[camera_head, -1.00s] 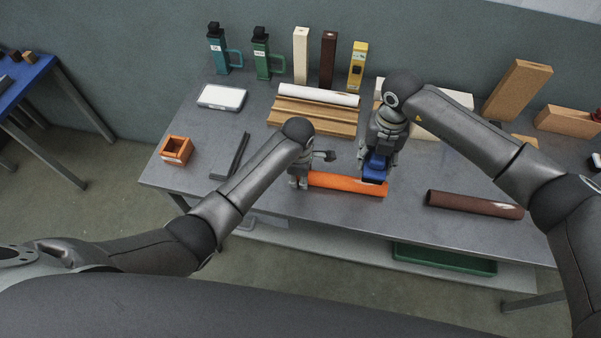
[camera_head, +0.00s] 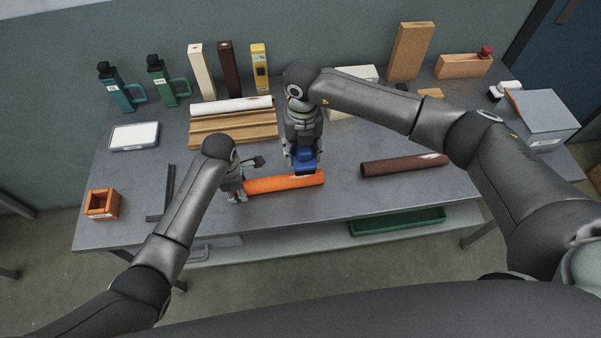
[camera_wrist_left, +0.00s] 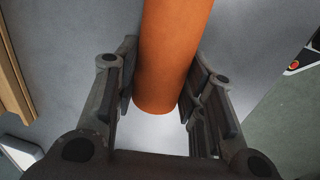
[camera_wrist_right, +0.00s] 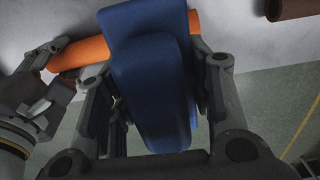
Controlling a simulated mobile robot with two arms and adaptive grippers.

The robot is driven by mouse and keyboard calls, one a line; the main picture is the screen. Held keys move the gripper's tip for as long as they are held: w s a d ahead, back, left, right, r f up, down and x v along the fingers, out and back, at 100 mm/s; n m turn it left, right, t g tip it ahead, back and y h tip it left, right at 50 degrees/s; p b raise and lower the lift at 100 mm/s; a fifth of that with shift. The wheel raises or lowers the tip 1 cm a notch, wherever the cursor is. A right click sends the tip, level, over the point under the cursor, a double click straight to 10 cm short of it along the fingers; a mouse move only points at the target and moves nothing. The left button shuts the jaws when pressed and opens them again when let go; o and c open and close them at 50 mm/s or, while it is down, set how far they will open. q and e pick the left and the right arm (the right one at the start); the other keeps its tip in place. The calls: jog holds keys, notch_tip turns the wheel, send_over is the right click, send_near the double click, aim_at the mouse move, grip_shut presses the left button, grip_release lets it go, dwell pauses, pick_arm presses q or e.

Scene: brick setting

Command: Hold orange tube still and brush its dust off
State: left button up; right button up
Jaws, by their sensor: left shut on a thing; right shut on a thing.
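My left gripper (camera_head: 238,190) is shut on the tube's left end; in the left wrist view the tube (camera_wrist_left: 172,55) runs between the fingers. My right gripper (camera_head: 303,158) is shut on a blue brush (camera_head: 304,166), which is over the right part of the tube. In the right wrist view the blue brush (camera_wrist_right: 155,85) hides much of the tube (camera_wrist_right: 85,53). Its bristles are hidden, so I cannot tell whether they touch.
A brown tube (camera_head: 400,166) with a pale patch lies to the right. Behind are a wooden rack (camera_head: 225,132) bearing a white tube (camera_head: 230,106), and several upright blocks and bottles. An orange box (camera_head: 102,205) stands at the left. A green tray (camera_head: 385,225) is below.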

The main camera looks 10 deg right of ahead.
aim_at(293, 177)
jog(key=shift+a, duration=0.1)
jog(key=m, duration=0.1)
jog(key=a+m, duration=0.1)
jog(key=m, duration=0.1)
jog(key=a+m, duration=0.1)
jog(key=shift+f+m, duration=0.25)
jog(key=shift+m, duration=0.15)
jog(key=shift+a+f+m, duration=0.3)
jog(key=shift+f+m, duration=0.4)
jog(key=shift+f, duration=0.65)
jog(key=shift+a+f+m, duration=0.25)
jog(key=shift+f+m, duration=0.45)
jog(key=shift+f, duration=0.7)
jog(key=shift+a+f+m, duration=0.3)
jog(key=shift+f+m, duration=0.4)
jog(key=shift+f, duration=0.65)
jog(key=shift+d+f, duration=0.2)
jog(key=shift+d, duration=0.5)
jog(key=shift+c, duration=0.3)
jog(key=shift+d, duration=3.05)
jog(key=shift+a, duration=3.5)
jog(key=shift+a+r, duration=0.15)
jog(key=shift+r, duration=0.45)
jog(key=shift+a+r, duration=0.15)
jog(key=shift+r, duration=3.35)
